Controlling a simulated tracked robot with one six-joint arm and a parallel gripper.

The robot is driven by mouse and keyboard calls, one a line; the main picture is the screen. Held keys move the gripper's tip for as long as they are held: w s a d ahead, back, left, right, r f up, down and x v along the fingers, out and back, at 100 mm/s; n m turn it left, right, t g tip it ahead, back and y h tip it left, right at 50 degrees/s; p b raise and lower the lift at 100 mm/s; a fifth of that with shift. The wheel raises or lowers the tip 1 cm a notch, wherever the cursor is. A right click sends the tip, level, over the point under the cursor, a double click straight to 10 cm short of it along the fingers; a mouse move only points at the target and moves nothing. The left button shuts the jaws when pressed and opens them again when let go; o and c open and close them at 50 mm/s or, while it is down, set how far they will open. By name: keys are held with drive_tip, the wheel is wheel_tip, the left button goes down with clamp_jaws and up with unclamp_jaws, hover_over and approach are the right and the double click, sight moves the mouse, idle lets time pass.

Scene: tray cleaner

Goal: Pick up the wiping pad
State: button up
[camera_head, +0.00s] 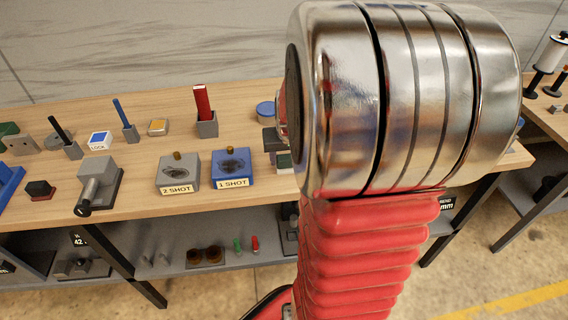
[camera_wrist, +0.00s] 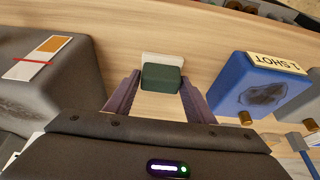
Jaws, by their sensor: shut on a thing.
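The wiping pad (camera_wrist: 162,77), a small dark green block with a whitish layer, sits between my gripper's two fingers (camera_wrist: 160,88) in the wrist view. The fingers are on its left and right sides, and my gripper is shut on it. In the head view a small green and white piece that looks like the pad (camera_head: 284,161) shows at the left edge of my arm, near the table's front edge. I cannot tell whether the pad touches the table.
The blue 1 SHOT block (camera_wrist: 256,88) stands right of my gripper in the wrist view; it also shows in the head view (camera_head: 232,170), beside the grey 2 SHOT block (camera_head: 178,174). A large dark grey block (camera_wrist: 50,85) stands left in the wrist view. Bare wood lies around the pad.

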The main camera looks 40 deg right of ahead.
sight(287, 157)
drive_tip(key=shift+r, duration=0.15)
wheel_tip(287, 157, up, 10)
drive_tip(key=shift+f, duration=0.15)
idle(0.3)
idle(0.4)
drive_tip(key=o, duration=0.5)
drive_tip(key=shift+c, duration=1.7)
drive_tip(key=shift+s, duration=0.15)
